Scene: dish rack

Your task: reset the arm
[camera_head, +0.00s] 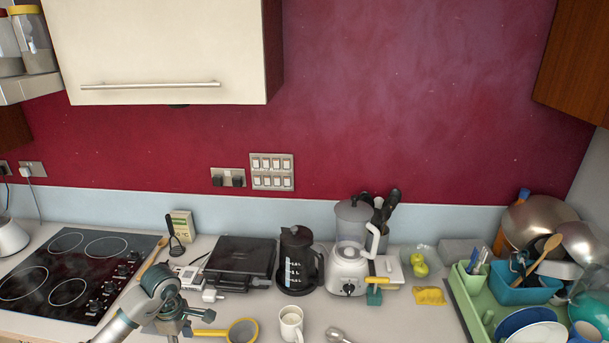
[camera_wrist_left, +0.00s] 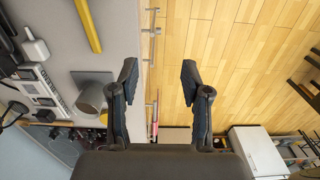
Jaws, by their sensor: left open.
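My left arm (camera_head: 150,295) comes in from the lower left of the head view. Its left gripper (camera_head: 196,322) is over the front part of the counter, just left of the yellow-handled sieve (camera_head: 242,331). In the left wrist view the left gripper (camera_wrist_left: 159,78) has its two dark fingers spread wide apart with nothing between them. Between the fingers I see the counter's front side and the wooden floor (camera_wrist_left: 220,45). My right arm and right gripper are not in view.
The counter holds a black hob (camera_head: 75,270), a dark grill (camera_head: 240,260), a coffee press (camera_head: 298,260), a blender (camera_head: 350,250) and a white mug (camera_head: 291,323). A green dish rack (camera_head: 470,305) with dishes stands at the right. A cupboard (camera_head: 160,50) hangs above.

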